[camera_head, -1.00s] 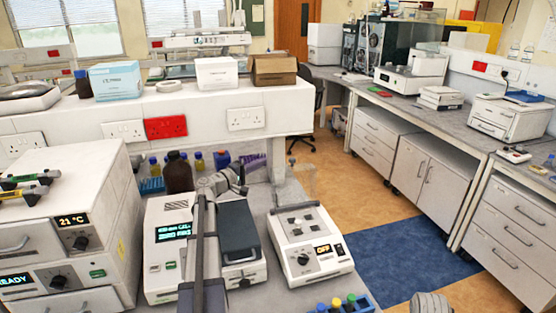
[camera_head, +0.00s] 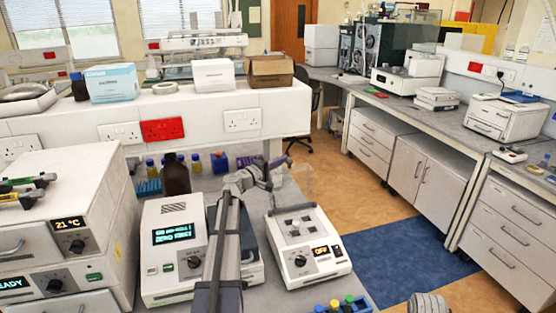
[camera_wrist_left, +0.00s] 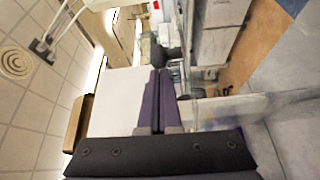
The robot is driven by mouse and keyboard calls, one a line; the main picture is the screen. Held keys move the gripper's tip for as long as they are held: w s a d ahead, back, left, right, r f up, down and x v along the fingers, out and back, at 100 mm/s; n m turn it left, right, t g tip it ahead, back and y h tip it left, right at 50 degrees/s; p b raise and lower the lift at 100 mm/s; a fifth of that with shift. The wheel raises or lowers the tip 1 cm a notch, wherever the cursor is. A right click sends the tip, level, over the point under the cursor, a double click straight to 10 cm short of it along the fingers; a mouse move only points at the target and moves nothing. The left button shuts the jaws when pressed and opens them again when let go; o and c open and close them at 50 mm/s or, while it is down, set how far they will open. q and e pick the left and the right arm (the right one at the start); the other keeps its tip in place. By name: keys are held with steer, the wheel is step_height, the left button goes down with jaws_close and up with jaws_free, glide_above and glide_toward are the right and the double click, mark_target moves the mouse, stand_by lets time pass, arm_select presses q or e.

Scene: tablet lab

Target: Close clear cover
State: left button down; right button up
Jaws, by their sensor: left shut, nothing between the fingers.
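The clear cover (camera_head: 302,182) stands raised at the back of the white device (camera_head: 313,269) whose display reads OFF. Its see-through panel is faint, and the device's top plate (camera_head: 286,227) lies uncovered. My left gripper (camera_head: 272,173) is at the left side of the raised cover, with its fingers shut and empty. In the left wrist view, the purple fingers (camera_wrist_left: 162,95) lie together, and a see-through panel, likely the cover (camera_wrist_left: 255,108), is just to their right. I cannot tell whether they touch.
A white instrument (camera_head: 172,251) with a lit display stands left of the device, partly behind my left arm. Brown bottle (camera_head: 175,177) and smaller bottles stand behind it. Coloured-cap vials (camera_head: 340,305) are at the front. A white shelf (camera_head: 70,119) runs behind.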

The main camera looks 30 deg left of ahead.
arm_select(q)
steer(key=shift+d, duration=0.1)
stand_by(0.3)
steer(key=shift+s+d+r+m+t+b, duration=0.15)
steer(key=shift+s+d+m+t, duration=0.05)
steer(key=shift+s+d+m, duration=0.2)
steer(key=shift+s+d+r+m+t+b, duration=0.1)
steer(key=shift+s+d+m+t+b, duration=0.1)
steer(key=shift+s+d+m, duration=0.15)
steer(key=s+d+f+b, duration=0.2)
steer(key=s+d+b, duration=0.1)
steer(key=s+d, duration=0.3)
steer(key=s+d+f+m+h+b, duration=0.1)
steer(key=s+d+f+b, duration=0.2)
steer(key=s+d, duration=0.2)
steer(key=shift+s+d+t+b, duration=0.3)
steer(key=shift+s+d+b, duration=0.1)
steer(key=shift+d, duration=1.05)
steer(key=shift+f+m, duration=0.15)
steer(key=shift+m, duration=0.1)
steer(key=b+v, duration=0.1)
steer(key=v, duration=0.7)
